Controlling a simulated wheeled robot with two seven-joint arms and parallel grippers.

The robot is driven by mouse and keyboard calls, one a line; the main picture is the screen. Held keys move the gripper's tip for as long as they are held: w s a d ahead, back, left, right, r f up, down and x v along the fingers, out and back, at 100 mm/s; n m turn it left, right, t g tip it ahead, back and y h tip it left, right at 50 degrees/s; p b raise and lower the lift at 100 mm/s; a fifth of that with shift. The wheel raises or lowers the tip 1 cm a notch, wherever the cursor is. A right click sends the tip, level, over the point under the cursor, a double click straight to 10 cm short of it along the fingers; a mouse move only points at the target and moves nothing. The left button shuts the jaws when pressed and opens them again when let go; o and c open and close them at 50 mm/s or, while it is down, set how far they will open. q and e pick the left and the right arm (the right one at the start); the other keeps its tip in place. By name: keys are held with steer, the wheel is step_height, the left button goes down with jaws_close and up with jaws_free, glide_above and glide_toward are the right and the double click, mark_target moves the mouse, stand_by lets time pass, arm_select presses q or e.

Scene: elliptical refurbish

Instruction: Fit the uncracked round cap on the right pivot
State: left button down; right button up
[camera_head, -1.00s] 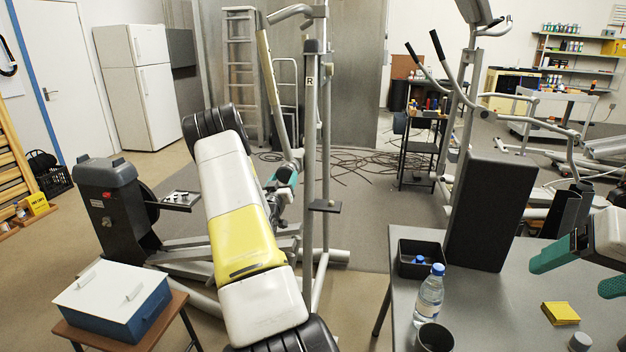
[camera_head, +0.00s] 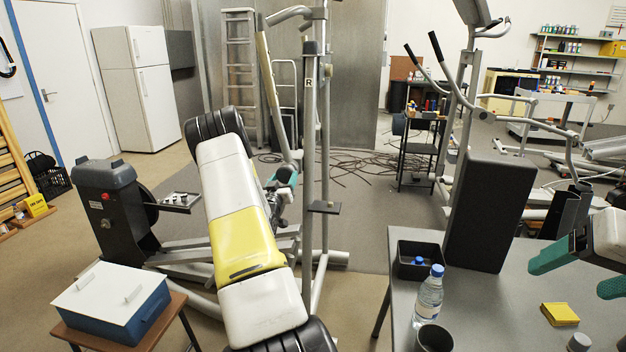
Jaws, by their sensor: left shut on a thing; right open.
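The upright marked R (camera_head: 310,83) belongs to the grey elliptical frame and stands at the centre of the head view. My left gripper (camera_head: 285,178), with teal fingers, is at the lower linkage just left of this upright. It is shut on a small part, mostly hidden by my yellow and white arm, so I cannot tell whether it is a cap or cracked. I cannot make out the right pivot clearly. My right gripper (camera_head: 581,273) is open and empty above the grey table at the right edge, its teal fingers apart.
The grey table (camera_head: 490,315) carries a black bin (camera_head: 405,270), a water bottle (camera_head: 430,293), a dark cup (camera_head: 434,338), yellow notes (camera_head: 560,314) and a black upright panel (camera_head: 490,212). A blue box (camera_head: 118,315) stands lower left.

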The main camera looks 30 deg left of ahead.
arm_select(q)
steer(key=shift+w+a, duration=0.15)
steer(key=shift+w, duration=0.25)
stand_by(0.6)
steer(key=shift+c, duration=1.5)
jaws_free()
steer(key=r+v, duration=0.1)
steer(key=v, duration=0.6)
steer(key=shift+s+f, duration=0.35)
steer(key=shift+f, duration=0.15)
